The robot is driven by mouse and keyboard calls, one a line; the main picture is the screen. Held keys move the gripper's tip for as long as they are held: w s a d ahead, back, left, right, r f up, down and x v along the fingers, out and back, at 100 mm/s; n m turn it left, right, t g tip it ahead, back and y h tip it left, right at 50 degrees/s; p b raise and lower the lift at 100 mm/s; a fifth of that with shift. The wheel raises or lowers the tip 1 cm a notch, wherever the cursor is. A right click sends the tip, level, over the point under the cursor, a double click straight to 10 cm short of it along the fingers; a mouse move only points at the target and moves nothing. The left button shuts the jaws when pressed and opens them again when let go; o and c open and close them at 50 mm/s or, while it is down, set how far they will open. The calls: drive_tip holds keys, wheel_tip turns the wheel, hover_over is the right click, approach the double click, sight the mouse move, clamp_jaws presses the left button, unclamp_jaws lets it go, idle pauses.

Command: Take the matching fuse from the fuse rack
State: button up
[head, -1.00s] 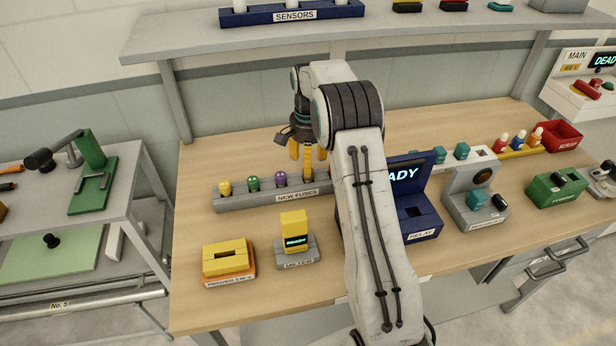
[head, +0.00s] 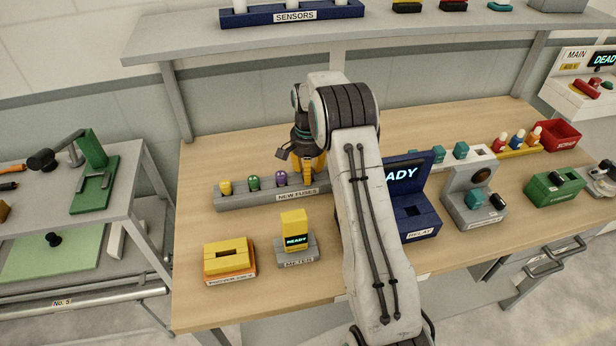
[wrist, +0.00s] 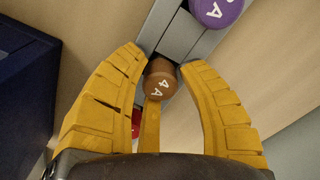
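The fuse rack (head: 240,202), a grey bar labelled NEW FUSES, stands on the bench. A yellow fuse (head: 225,187), a green fuse (head: 254,183) and a purple fuse (head: 281,179) stand in it; the purple fuse also shows in the wrist view (wrist: 215,10). My gripper (head: 309,180) points down over the right part of the rack. In the wrist view my gripper (wrist: 168,64) has its yellow fingers apart, around a brown fuse (wrist: 160,80) marked 4 A. Contact is not clear. A red piece (wrist: 136,122) shows partly behind a finger. The brown fuse is hidden in the head view.
A yellow meter (head: 295,240) and a yellow-orange block (head: 229,262) stand in front of the rack. A blue relay unit (head: 415,220) stands right of my arm. A shelf with a SENSORS rack (head: 293,16) hangs above. The bench left of the rack is clear.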

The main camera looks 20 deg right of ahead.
clamp_jaws()
